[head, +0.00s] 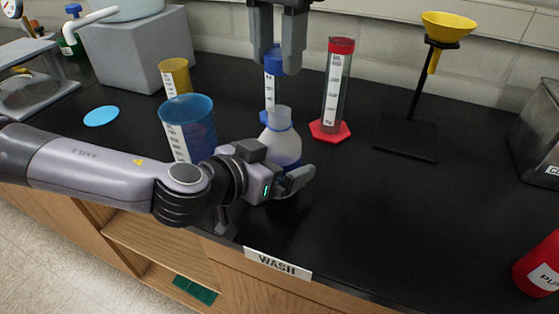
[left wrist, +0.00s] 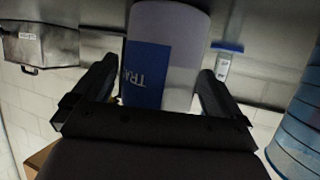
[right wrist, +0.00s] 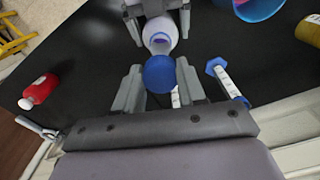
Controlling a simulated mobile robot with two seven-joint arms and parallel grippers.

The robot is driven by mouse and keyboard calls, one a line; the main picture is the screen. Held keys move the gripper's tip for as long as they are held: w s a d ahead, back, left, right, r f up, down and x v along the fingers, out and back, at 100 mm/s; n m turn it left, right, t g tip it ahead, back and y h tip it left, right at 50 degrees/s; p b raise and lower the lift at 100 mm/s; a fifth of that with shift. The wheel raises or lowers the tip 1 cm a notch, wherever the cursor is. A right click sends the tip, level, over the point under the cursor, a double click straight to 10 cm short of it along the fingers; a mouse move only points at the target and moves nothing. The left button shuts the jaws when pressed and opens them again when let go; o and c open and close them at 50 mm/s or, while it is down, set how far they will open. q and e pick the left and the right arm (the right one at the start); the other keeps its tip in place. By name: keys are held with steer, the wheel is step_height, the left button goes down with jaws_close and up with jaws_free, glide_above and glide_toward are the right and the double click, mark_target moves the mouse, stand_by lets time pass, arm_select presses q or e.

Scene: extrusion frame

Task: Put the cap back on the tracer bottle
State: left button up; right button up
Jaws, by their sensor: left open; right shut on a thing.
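The tracer bottle (head: 281,140) stands upright on the black bench in the head view, pale with an uncovered narrow neck. Its blue and white label, partly readable, shows in the left wrist view (left wrist: 147,75). My left gripper (head: 295,182) is open, with its fingers on either side of the bottle's body. My right gripper (head: 280,68) is shut on the blue cap, above the bottle and apart from it. The cap (right wrist: 159,74) shows between the right fingers in the right wrist view, with the bottle (right wrist: 160,35) beyond it.
A blue beaker (head: 188,128) and yellow beaker (head: 175,76) stand left of the bottle. A blue cylinder (head: 270,90) stands close behind it, and a red-capped cylinder (head: 338,85) behind right. A funnel stand (head: 408,140) is farther right.

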mark_target(277, 112)
arm_select(q)
steer(key=c, duration=1.4)
arm_select(e)
steer(key=shift+f, duration=2.5)
steer(key=shift+f, duration=0.1)
steer(key=shift+f, duration=0.8)
steer(key=shift+f, duration=0.55)
